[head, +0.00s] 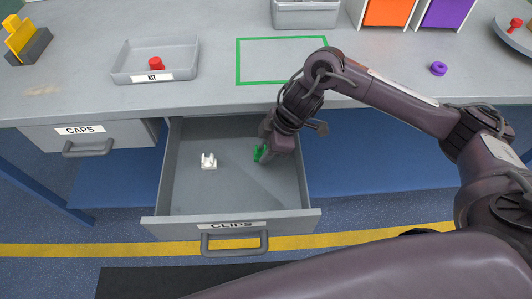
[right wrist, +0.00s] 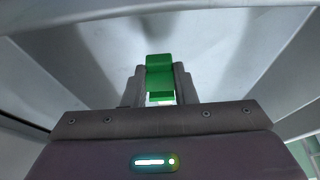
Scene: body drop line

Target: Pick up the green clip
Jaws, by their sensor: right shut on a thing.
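The green clip (head: 259,153) is inside the open drawer labelled CLIPS (head: 178,200), right of its middle. In the right wrist view the green clip (right wrist: 159,78) sits between the two fingers. My right gripper (head: 264,152) reaches down into the drawer and is shut on the clip; it also shows in the right wrist view (right wrist: 159,88). Part of the clip is hidden by the gripper in the head view. Whether the clip touches the drawer floor I cannot tell. My left gripper is not in view.
A white clip (head: 209,161) stands in the drawer, left of the green one. The drawer walls surround my right gripper. A CAPS drawer (head: 103,134) is at the left. On the table are a grey tray (head: 187,72) with a red cap and a green outlined square (head: 239,62).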

